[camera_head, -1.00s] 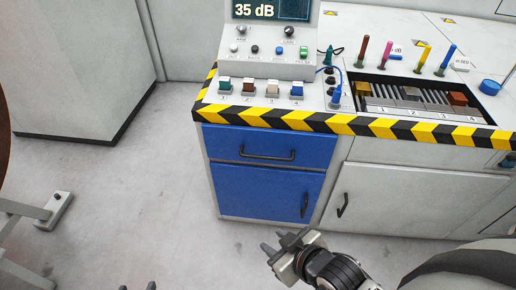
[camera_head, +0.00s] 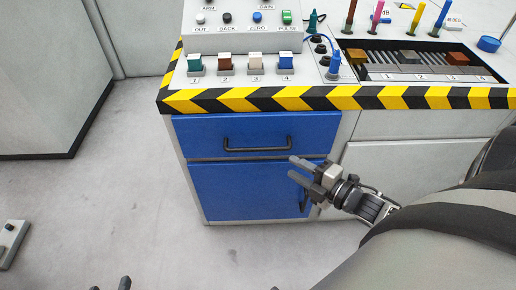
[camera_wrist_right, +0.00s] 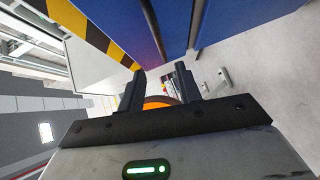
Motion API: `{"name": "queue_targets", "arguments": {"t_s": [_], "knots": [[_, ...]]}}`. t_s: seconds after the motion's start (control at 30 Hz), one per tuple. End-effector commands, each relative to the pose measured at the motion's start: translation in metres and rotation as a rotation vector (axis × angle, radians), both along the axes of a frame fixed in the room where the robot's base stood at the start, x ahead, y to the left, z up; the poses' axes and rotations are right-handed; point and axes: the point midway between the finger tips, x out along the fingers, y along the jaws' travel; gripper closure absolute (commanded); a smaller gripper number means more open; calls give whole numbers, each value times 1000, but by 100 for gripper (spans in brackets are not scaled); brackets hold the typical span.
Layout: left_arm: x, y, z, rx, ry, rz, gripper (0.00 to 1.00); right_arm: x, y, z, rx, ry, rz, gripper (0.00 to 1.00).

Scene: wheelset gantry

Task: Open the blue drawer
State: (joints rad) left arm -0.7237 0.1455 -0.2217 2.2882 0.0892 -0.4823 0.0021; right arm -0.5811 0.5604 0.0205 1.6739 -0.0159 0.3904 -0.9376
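The blue drawer (camera_head: 225,132) is shut, its front flush in the cabinet below the striped edge. Its dark bar handle (camera_head: 258,149) runs across the front. My right gripper (camera_head: 293,168) is open and empty, below and right of the handle in the head view, apart from it. In the right wrist view, the spread fingers (camera_wrist_right: 161,84) point along the blue front, and the dark handle (camera_wrist_right: 152,30) crosses above them. Only the fingertips of my left gripper (camera_head: 111,286) show at the bottom edge, spread apart with nothing visible between them.
A blue door (camera_head: 235,192) with an upright handle (camera_head: 303,200) lies under the drawer. The counter's yellow-black edge (camera_head: 260,99) overhangs above. A white cabinet door (camera_head: 400,170) is to the right, partly behind my arm.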

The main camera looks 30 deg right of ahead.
Motion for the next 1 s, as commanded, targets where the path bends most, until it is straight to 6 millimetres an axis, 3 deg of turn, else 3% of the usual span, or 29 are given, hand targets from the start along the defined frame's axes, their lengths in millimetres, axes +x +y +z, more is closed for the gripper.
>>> {"name": "queue_targets", "arguments": {"t_s": [0.3,0.5,0.7,1.0], "knots": [[0,0,-9,2,-8,0,54,70,17,-11,1,-4,-1,66],[-2,-1,-15,-2,1,-4,54,104,26,-16,1,-2,0,66],[-1,-5,-23,-2,18,-17,54,122,31,-19,3,1,-1,66],[2,-6,-22,0,13,-23,54,125,32,-19,2,2,-1,66]]}}
